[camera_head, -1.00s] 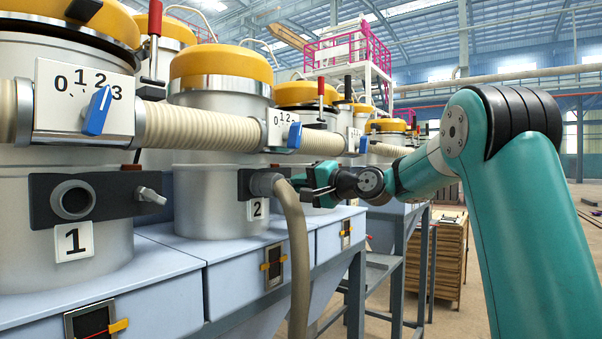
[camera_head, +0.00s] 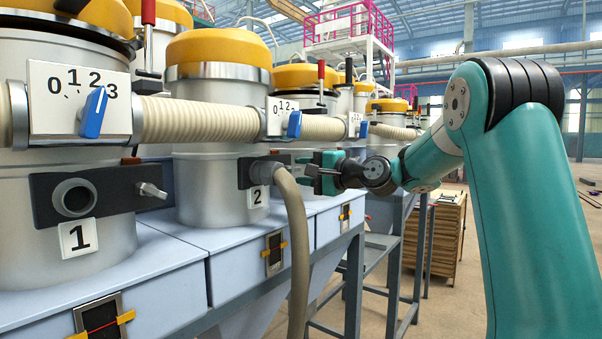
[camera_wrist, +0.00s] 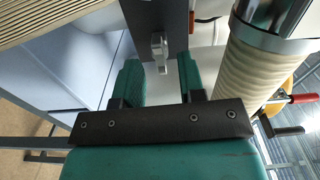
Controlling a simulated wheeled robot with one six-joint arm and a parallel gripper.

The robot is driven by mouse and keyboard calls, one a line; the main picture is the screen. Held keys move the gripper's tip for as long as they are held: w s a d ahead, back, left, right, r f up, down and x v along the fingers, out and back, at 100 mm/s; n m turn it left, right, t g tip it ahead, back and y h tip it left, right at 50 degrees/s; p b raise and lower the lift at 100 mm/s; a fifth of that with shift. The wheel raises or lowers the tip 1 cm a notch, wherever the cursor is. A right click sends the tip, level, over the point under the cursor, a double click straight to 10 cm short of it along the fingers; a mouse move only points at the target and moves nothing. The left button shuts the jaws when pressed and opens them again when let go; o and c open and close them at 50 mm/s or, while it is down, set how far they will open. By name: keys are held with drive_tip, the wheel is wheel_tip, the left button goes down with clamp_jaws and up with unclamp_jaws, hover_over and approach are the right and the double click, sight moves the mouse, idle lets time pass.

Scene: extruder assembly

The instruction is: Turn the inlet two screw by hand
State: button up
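The inlet two block, with the white label 2 (camera_head: 258,197), sits on the second cylinder; a beige hose (camera_head: 295,240) hangs from its inlet. My gripper (camera_head: 312,172) is at the right end of this block, just right of the hose, and covers the screw in the head view. In the wrist view the metal inlet two screw (camera_wrist: 160,50) stands out from the dark block (camera_wrist: 161,15). My two green fingers (camera_wrist: 159,70) are apart, one on each side of the screw's line, with a gap to both. The screw's wing is at the fingertips; exact depth is unclear.
Inlet one (camera_head: 74,198), with its own screw (camera_head: 151,190), is at the left. A ribbed pipe (camera_head: 200,120) with blue-handled dials runs above the inlets; in the wrist view the pipe (camera_wrist: 250,65) is close to the right finger. Open floor is at the right.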

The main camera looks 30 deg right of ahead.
drive_tip(key=b+v, duration=0.1)
drive_tip(key=v, duration=0.4)
idle(0.3)
